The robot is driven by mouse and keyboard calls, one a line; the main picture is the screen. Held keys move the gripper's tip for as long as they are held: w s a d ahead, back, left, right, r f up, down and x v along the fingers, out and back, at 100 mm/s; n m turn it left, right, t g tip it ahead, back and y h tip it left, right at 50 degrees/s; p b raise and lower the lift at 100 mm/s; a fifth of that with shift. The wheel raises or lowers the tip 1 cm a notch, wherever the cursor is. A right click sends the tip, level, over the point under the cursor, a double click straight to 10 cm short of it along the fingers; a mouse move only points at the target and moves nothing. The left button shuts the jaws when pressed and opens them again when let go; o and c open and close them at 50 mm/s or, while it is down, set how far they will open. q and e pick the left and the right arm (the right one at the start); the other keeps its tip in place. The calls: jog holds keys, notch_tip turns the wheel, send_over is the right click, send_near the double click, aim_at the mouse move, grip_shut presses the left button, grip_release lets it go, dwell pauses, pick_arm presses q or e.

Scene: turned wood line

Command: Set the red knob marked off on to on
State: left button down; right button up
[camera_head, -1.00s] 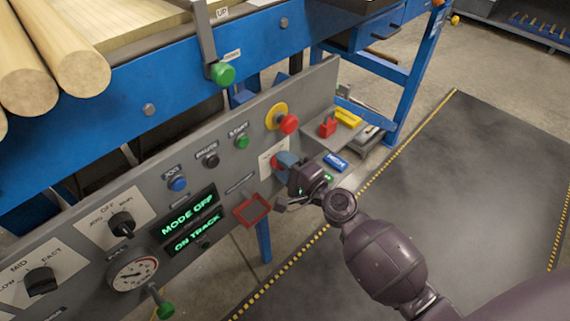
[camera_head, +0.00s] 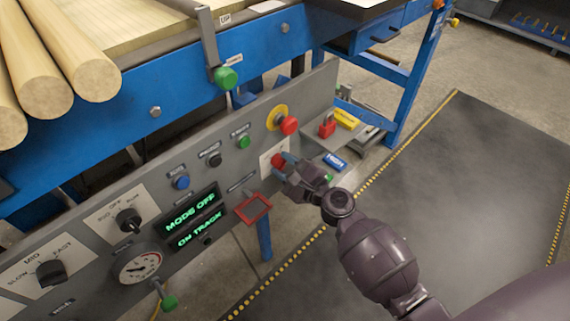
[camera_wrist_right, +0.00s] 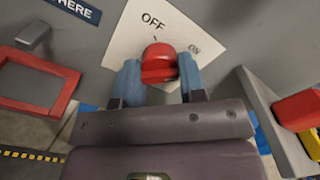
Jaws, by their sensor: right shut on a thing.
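The red knob (camera_wrist_right: 158,62) sits on a white plate (camera_wrist_right: 128,30) with OFF printed above it and ON to its upper right in the right wrist view. Its pointer mark appears to face OFF. In the head view the red knob (camera_head: 277,160) shows at the right part of the grey panel, partly covered by the gripper. My right gripper (camera_wrist_right: 159,82) has its blue fingers on both sides of the knob and is shut on it; it also shows in the head view (camera_head: 287,165). My left gripper is in neither view.
The grey panel (camera_head: 225,160) carries a red mushroom button (camera_head: 289,125) just above the knob, a green button (camera_head: 243,142) and a red square frame (camera_head: 253,208). A small shelf (camera_head: 333,146) with a red padlock-like piece (camera_head: 327,126) juts out right of the knob.

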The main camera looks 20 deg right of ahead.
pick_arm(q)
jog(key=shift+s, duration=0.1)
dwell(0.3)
pick_arm(e)
jog(key=o, duration=0.9)
pick_arm(q)
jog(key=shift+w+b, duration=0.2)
jog(key=shift+b, duration=0.2)
pick_arm(e)
jog(key=shift+v, duration=5.4)
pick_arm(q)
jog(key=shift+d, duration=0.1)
